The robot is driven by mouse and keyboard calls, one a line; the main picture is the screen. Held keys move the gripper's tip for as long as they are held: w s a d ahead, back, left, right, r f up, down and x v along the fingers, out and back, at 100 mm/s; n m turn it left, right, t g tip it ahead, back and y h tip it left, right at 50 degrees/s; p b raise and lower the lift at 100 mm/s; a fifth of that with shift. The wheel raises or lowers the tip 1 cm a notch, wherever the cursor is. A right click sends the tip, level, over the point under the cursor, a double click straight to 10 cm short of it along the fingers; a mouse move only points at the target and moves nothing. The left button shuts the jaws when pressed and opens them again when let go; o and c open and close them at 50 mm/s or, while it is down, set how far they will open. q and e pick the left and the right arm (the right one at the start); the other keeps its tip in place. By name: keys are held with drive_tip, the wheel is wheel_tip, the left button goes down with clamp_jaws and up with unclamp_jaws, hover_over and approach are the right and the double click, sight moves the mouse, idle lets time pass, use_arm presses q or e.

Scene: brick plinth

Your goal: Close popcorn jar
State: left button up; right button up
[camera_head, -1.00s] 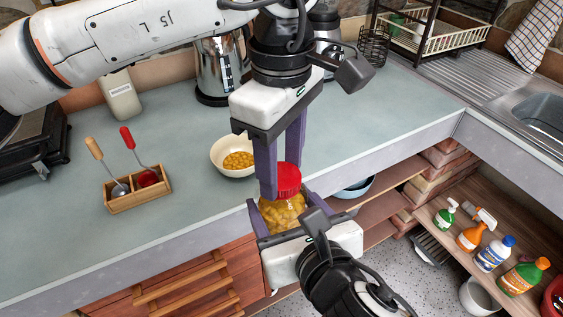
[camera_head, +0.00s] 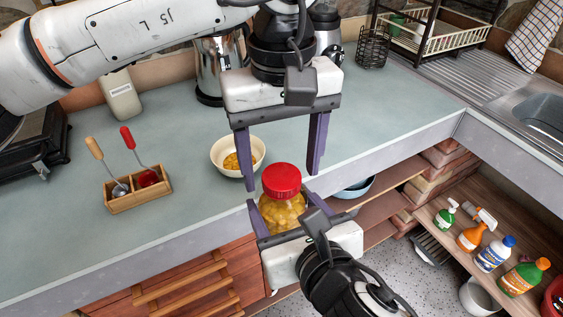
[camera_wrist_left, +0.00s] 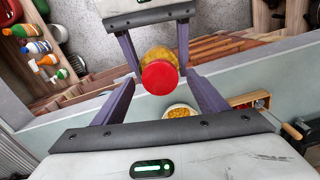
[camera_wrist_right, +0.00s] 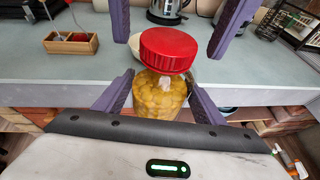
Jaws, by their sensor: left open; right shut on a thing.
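The popcorn jar (camera_head: 283,212) is a clear jar full of yellow kernels, upright in front of the counter edge. It also shows in the right wrist view (camera_wrist_right: 160,97). My right gripper (camera_head: 283,205) is shut on the jar's body from the near side. The red lid (camera_head: 282,179) sits on top of the jar; in the right wrist view the lid (camera_wrist_right: 168,50) looks slightly tilted. I cannot tell if it is fully seated. My left gripper (camera_head: 281,182) is open above, its purple fingers spread apart on both sides of the lid and clear of it.
A cream bowl (camera_head: 257,149) with popcorn kernels stands on the counter (camera_head: 190,175) behind the jar. A wooden utensil box (camera_head: 137,200) is to the left. A steel kettle (camera_head: 212,75) is at the back. Several cleaning bottles (camera_head: 490,253) stand on a lower shelf at right.

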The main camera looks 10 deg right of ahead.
drive_tip(key=shift+r, duration=0.1)
use_arm(q)
wheel_tip(320, 180, up, 12)
drive_tip(key=shift+f, duration=0.15)
idle(0.6)
